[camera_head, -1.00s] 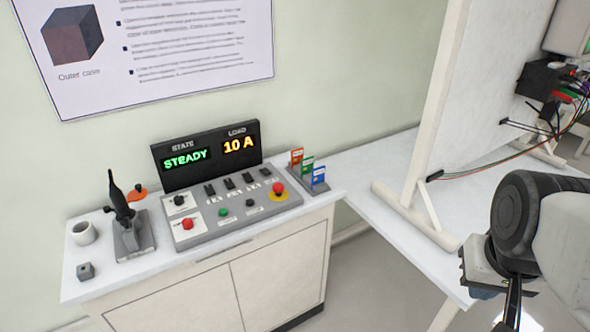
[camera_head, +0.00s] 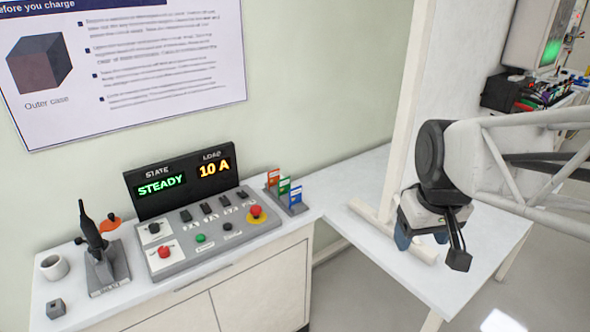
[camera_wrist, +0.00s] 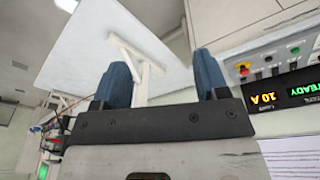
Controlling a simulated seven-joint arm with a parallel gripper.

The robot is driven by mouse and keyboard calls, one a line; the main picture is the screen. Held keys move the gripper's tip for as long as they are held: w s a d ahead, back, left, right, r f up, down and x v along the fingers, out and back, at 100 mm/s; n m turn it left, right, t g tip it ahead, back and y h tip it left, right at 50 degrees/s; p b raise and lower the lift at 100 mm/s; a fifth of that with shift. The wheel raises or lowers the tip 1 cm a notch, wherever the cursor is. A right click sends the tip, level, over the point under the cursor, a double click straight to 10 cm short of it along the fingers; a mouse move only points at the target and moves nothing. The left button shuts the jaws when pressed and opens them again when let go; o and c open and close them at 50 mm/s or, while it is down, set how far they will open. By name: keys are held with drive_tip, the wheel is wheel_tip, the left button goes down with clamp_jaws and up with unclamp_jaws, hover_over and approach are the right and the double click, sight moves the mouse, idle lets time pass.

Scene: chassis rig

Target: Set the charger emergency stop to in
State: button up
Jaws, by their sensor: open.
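The control panel (camera_head: 205,238) lies on the cabinet top at the left. A red mushroom button on a yellow ring (camera_head: 256,212), which looks like the emergency stop, is at its right end. This button also shows upside down in the wrist view (camera_wrist: 244,69). I cannot tell whether it is in or out. A second red button (camera_head: 163,252) sits at the panel's front left. My gripper (camera_head: 421,240) is well to the right of the panel, over the white table. Its blue fingers stand apart and empty in the wrist view (camera_wrist: 163,75).
A display (camera_head: 183,181) reading STEADY and 10 A stands behind the panel. A card rack (camera_head: 286,196) is just right of the yellow-ringed button. A joystick (camera_head: 98,255), cup (camera_head: 54,267) and small grey block (camera_head: 56,308) are at the left. A white upright board stands behind my gripper.

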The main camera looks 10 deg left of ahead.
drive_tip(key=w+a+n, duration=0.4)
drive_tip(key=w+a, duration=0.3)
drive_tip(key=w, duration=0.4)
drive_tip(key=n+g, duration=0.2)
drive_tip(key=n, duration=0.8)
approach(256, 208)
drive_tip(key=shift+d+f, duration=0.3)
drive_tip(key=shift+f, duration=0.1)
drive_tip(key=shift+w+a+f+n, duration=0.2)
drive_tip(key=shift+a+f+n, duration=0.15)
drive_tip(key=shift+a, duration=0.15)
drive_tip(key=shift+f, duration=3.9)
drive_tip(key=shift+c, duration=0.4)
